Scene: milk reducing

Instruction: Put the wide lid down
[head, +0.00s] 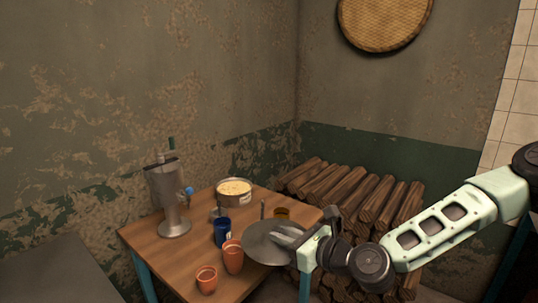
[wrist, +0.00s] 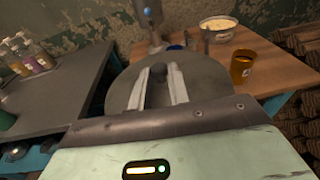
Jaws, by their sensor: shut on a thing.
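The wide lid (head: 262,247) is a round grey metal disc, held over the front right part of the wooden table (head: 150,238). In the wrist view the lid (wrist: 205,78) fills the middle, with a dark knob at its centre. My gripper (head: 288,238) is shut on the lid's knob. Its two pale fingers also show in the wrist view (wrist: 158,85), one on each side of the knob. The lid hides part of the table, and I cannot tell its exact height above it.
A metal urn (head: 168,195), a pot with yellowish content (head: 235,192), a blue mug (head: 222,232), orange cups (head: 233,257) and an amber cup (wrist: 241,66) stand on the table. Stacked logs (head: 350,195) lie behind. A grey counter (wrist: 45,100) with bottles is at left.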

